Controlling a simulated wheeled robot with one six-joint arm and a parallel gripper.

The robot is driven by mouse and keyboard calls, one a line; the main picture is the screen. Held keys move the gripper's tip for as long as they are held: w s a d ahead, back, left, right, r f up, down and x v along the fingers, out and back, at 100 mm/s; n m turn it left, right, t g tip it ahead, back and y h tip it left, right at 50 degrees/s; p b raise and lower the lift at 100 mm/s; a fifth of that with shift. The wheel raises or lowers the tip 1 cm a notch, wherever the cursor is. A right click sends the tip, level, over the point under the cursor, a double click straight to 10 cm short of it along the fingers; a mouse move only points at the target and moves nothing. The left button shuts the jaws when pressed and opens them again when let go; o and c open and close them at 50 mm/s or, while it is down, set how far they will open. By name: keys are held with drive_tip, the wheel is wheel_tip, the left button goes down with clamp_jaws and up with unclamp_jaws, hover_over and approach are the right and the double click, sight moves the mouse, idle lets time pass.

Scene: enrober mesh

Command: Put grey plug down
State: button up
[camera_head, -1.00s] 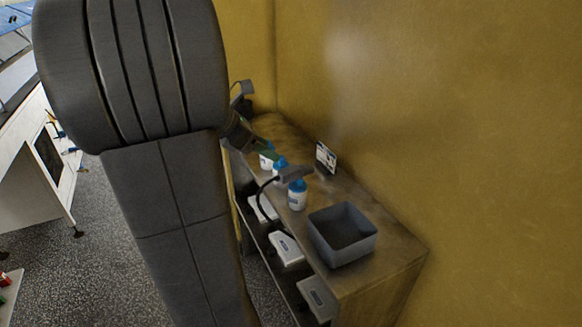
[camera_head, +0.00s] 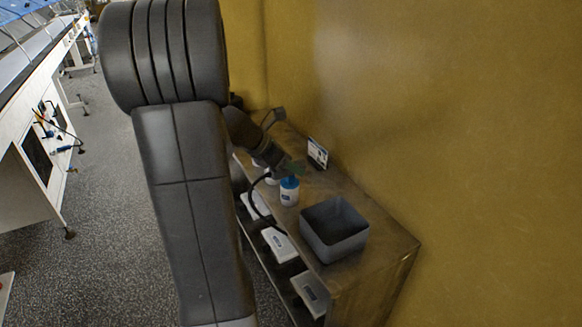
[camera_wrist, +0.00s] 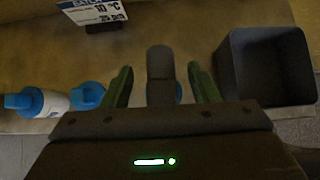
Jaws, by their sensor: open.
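The grey plug (camera_wrist: 160,64) shows in the wrist view between my gripper's green fingers, with a gap on each side. My gripper (camera_wrist: 162,88) is open around it. I cannot tell whether the plug touches the wooden bench top (camera_head: 381,240) or something on it. In the head view my gripper (camera_head: 291,169) is low over the bench, just behind the nearest blue-capped white bottle (camera_head: 290,193). The plug is not clear there. A black cable (camera_head: 252,198) arcs up beside the bottles.
A grey open bin (camera_head: 322,247) stands right of the bottles; it is also right of my gripper in the wrist view (camera_wrist: 240,78). A small sign (camera_head: 317,153) stands behind. White boxes (camera_head: 279,244) sit on the lower shelf. A yellow wall (camera_head: 470,130) closes the back.

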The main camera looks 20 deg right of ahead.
drive_tip(key=shift+d+f, duration=0.2)
drive_tip(key=shift+f, duration=0.05)
clamp_jaws()
drive_tip(key=shift+r, duration=0.1)
